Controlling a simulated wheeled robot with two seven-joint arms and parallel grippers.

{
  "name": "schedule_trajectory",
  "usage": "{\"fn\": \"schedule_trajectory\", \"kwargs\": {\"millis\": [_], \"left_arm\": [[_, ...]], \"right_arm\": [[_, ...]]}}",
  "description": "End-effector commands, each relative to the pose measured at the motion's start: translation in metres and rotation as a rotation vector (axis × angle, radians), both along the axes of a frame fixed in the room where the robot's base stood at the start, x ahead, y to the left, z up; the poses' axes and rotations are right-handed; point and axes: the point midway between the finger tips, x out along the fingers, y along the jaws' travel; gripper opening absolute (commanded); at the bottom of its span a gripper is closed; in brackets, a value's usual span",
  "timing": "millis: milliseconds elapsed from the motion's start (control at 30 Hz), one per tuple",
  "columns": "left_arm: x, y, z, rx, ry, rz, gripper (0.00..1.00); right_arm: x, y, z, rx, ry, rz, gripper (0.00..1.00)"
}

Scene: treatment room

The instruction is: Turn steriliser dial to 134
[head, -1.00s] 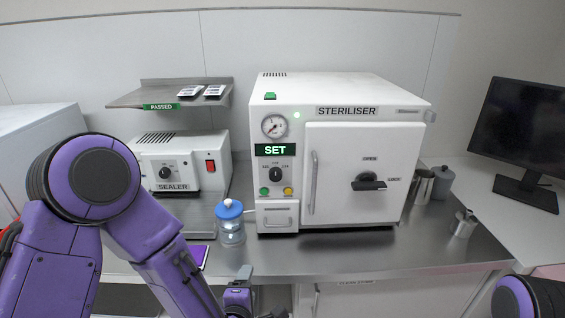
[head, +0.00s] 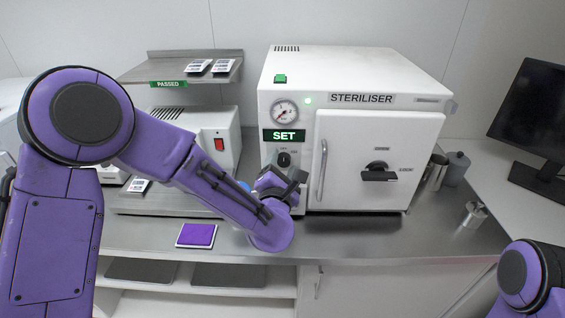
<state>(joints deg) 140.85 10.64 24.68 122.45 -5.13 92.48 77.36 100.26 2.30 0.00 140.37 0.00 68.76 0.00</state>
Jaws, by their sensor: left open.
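The white steriliser (head: 385,75) stands on the steel counter, with its door shut. Its green display (head: 284,135) reads SET. The black dial (head: 284,159) sits just below the display, and its marks are too small to read. My left gripper (head: 284,176) is open, right below and in front of the dial; whether it touches the dial cannot be told. It hides the lower panel and its buttons. My right gripper is out of view; only part of that arm shows at the lower right.
The door lever (head: 378,172) and door handle (head: 322,170) stick out right of the dial. The sealer (head: 205,125) and a shelf (head: 180,66) are at the left. A purple pad (head: 197,235) lies on the counter. Metal cups (head: 473,214) and a monitor (head: 535,120) are at the right.

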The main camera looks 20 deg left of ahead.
Motion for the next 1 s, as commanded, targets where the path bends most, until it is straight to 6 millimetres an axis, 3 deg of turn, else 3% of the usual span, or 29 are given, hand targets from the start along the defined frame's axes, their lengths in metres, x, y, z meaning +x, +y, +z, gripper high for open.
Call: {"fn": "schedule_trajectory", "kwargs": {"millis": [167,333,367,667,1000], "left_arm": [[0.0000,0.0000,-0.0008,0.001,0.001,-0.001,0.62],[-0.0001,0.0000,-0.0008,0.001,0.002,0.000,0.10],[-0.0002,0.0000,-0.0008,0.001,0.002,0.000,0.06],[-0.0004,-0.0002,-0.0010,0.028,0.010,-0.001,0.06],[-0.0006,-0.0006,-0.0005,0.228,0.068,-0.002,0.06]], "right_arm": [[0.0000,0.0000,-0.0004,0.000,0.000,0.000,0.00],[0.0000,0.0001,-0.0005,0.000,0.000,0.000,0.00],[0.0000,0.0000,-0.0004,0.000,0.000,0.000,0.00],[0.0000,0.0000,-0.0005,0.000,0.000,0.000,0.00],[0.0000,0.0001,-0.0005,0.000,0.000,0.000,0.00]]}}
